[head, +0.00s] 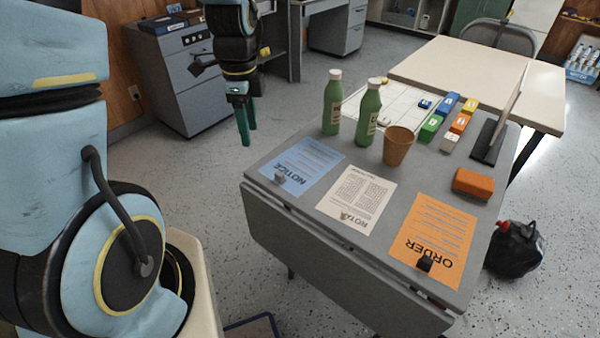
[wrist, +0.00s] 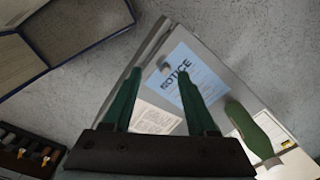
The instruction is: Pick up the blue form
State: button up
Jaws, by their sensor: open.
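The blue form (head: 302,163) is a light blue sheet headed NOTICE. It lies flat at the left end of the grey table, with a small grey block (head: 279,179) on its near edge. In the wrist view the blue form (wrist: 196,78) shows between and beyond my fingers, partly covered by the right finger. My gripper (head: 246,141) has green fingers, pointing down. It is to the left of the table and above its top, apart from the form. In the wrist view my gripper (wrist: 160,82) is open and empty.
A cream ROTA sheet (head: 357,200) and an orange ORDER sheet (head: 436,232) lie to the right of the form. Two green bottles (head: 332,104) and a brown cup (head: 397,147) stand behind. Coloured blocks and an orange block (head: 473,184) are farther right.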

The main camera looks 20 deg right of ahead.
jog(key=s+d+f+m+b, duration=0.1)
jog(key=d+f+m, duration=0.3)
jog(key=d+m, duration=0.25)
send_over(281, 174)
jog(key=shift+m, duration=0.25)
jog(key=f, duration=0.5)
jog(key=shift+s+a+f, duration=0.15)
jog(key=shift+s+f, duration=0.05)
jog(key=shift+f, duration=0.15)
jog(key=shift+w+f+p, duration=0.2)
jog(key=shift+f+p, duration=0.8)
jog(key=shift+f, duration=1.6)
grip_shut()
